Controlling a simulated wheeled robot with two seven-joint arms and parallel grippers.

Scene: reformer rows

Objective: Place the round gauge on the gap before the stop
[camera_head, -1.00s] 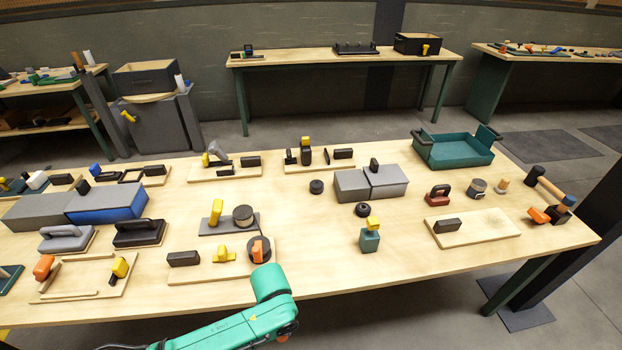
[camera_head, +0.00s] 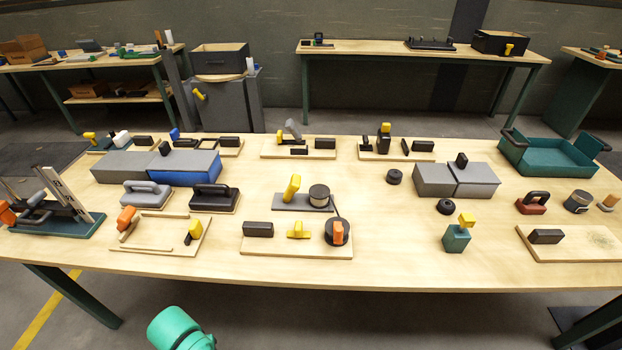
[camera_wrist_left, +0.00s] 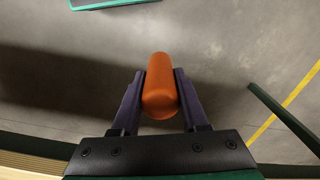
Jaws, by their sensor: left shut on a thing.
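In the left wrist view my left gripper (camera_wrist_left: 160,95) is shut on an orange cylinder (camera_wrist_left: 159,82) with a rounded end. Whether a gauge body hangs below it is hidden. Grey floor lies beyond it. In the head view only a green part of my left arm shows at the bottom edge; its gripper is out of sight. A black round piece with an orange grip (camera_head: 337,232) sits at the right end of a wooden board (camera_head: 270,249), with a yellow piece (camera_head: 298,230) and a black block (camera_head: 258,229) to its left. I cannot tell which block is the stop.
The long wooden table (camera_head: 400,262) carries several fixtures. A board with a black block (camera_head: 545,237) and a bare right part lies at the right. A green block (camera_head: 456,238) with a yellow top and a grey box (camera_head: 434,180) stand nearby. Floor is open in front.

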